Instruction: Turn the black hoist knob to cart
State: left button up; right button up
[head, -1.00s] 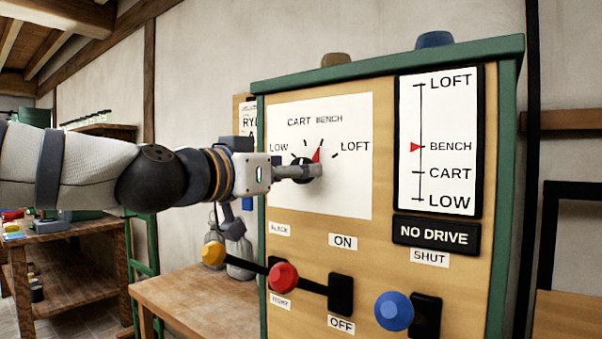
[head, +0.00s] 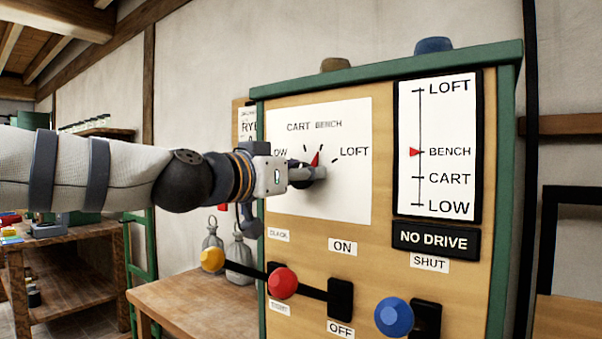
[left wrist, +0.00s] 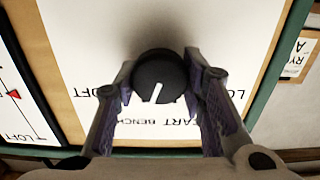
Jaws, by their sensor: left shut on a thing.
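The black hoist knob (left wrist: 160,72) sits on a white dial plate (head: 350,200) marked LOW, CART, BENCH and LOFT. My left gripper (head: 303,173) is at the dial with its fingers on the knob. In the left wrist view, its two fingers (left wrist: 160,82) stand on either side of the knob and are shut on it. The red pointer (head: 316,158) at the knob points up towards BENCH in the head view. The gripper hides much of the knob there. The gauge's red marker (head: 414,152) stands at BENCH. My right gripper is not in view.
Below the dial are a yellow knob (head: 212,259), a red knob (head: 283,282) and a blue knob (head: 394,317). A NO DRIVE sign (head: 434,239) sits under the gauge. A wooden bench (head: 185,292) with grey weights (head: 240,255) stands left of the cabinet.

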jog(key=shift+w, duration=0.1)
pick_arm(q)
jog(key=n, duration=0.3)
jog(key=shift+r+p, duration=0.1)
jog(key=shift+p, duration=0.3)
jog(key=shift+w+a+n+p, duration=0.1)
jog(key=shift+n+p, duration=0.3)
jog(key=shift+n, duration=1.8)
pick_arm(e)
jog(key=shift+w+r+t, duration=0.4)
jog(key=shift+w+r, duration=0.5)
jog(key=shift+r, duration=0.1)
pick_arm(q)
jog(key=shift+f, duration=0.2)
jog(key=o, duration=1.1)
jog(key=shift+o, duration=0.2)
